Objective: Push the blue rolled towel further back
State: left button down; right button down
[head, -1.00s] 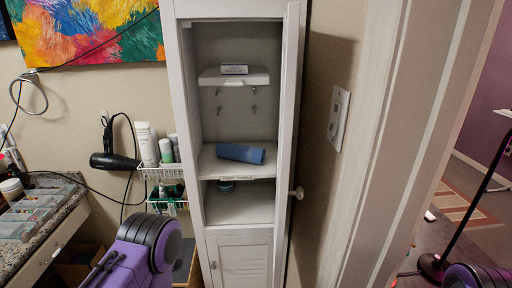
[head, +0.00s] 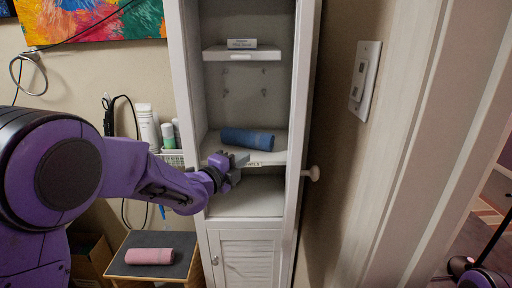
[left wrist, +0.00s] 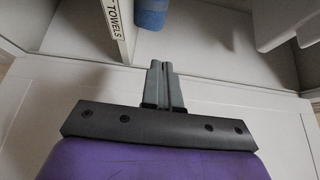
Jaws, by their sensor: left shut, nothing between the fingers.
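The blue rolled towel (head: 247,139) lies on the middle shelf of the open white cabinet, slightly slanted, near the shelf's front. Its end also shows at the top of the left wrist view (left wrist: 150,14). My left gripper (head: 240,159) is at the front edge of that shelf, just in front of and below the towel's left part. Its fingers are together and empty in the left wrist view (left wrist: 161,68), and a gap shows between them and the towel. My right gripper is not in view.
The shelf (head: 281,157) has a label on its front edge. The open cabinet door (head: 303,110) stands at the right. A pink rolled towel (head: 149,256) lies on a stool (head: 190,244) at lower left.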

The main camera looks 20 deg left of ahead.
pick_arm(q)
jog(key=p, duration=0.3)
send_near(263, 139)
jog(key=w+d, duration=0.1)
jog(key=d, duration=0.3)
jog(key=w, duration=0.1)
jog(key=w+a, duration=0.1)
jog(key=w+p, duration=0.1)
jog(key=w, duration=0.1)
jog(key=shift+a+r, duration=0.1)
jog(key=shift+a, duration=0.2)
jog(key=shift+w+a, duration=0.25)
jog(key=shift+w, duration=0.1)
jog(key=shift+d, duration=0.1)
